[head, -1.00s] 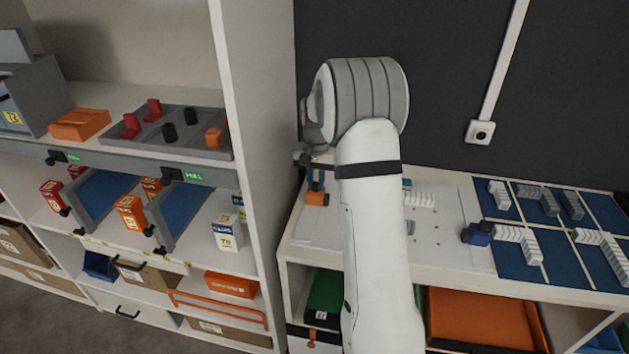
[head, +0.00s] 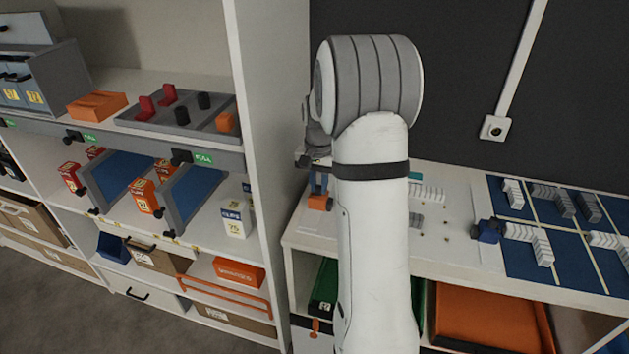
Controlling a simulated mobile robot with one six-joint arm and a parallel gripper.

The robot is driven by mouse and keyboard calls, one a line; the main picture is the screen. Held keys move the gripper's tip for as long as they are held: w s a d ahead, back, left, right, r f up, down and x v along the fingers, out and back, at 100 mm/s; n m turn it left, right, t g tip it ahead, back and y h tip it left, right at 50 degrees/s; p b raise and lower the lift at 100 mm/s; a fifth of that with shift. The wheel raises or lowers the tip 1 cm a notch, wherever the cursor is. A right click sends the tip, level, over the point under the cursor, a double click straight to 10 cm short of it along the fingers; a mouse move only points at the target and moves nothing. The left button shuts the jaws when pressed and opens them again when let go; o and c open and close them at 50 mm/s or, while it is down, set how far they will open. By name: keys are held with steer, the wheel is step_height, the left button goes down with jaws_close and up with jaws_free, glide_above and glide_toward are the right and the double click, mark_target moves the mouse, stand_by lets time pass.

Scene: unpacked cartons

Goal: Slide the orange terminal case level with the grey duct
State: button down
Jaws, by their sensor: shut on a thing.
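The orange terminal case (head: 318,202) is a small orange block on the white worktop, near its left end. My gripper (head: 318,185) reaches down over it with blue fingers and is shut on it. The case seems to rest on the top, but contact is too small to tell. A grey ribbed piece (head: 416,221), which may be the grey duct, shows just right of my arm. My arm hides its left part and the space between it and the case, so I cannot tell whether they are level.
A white ribbed strip (head: 428,193) lies behind the grey piece. A blue block (head: 487,231) with a black part stands farther right, beside the blue mat (head: 562,262) with several ribbed strips. A tall white shelf unit (head: 270,100) stands close on the left.

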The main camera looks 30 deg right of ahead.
mark_target(319, 186)
steer(key=c, duration=1.4)
jaws_free()
steer(key=shift+o, duration=0.2)
steer(key=shift+r, duration=3.95)
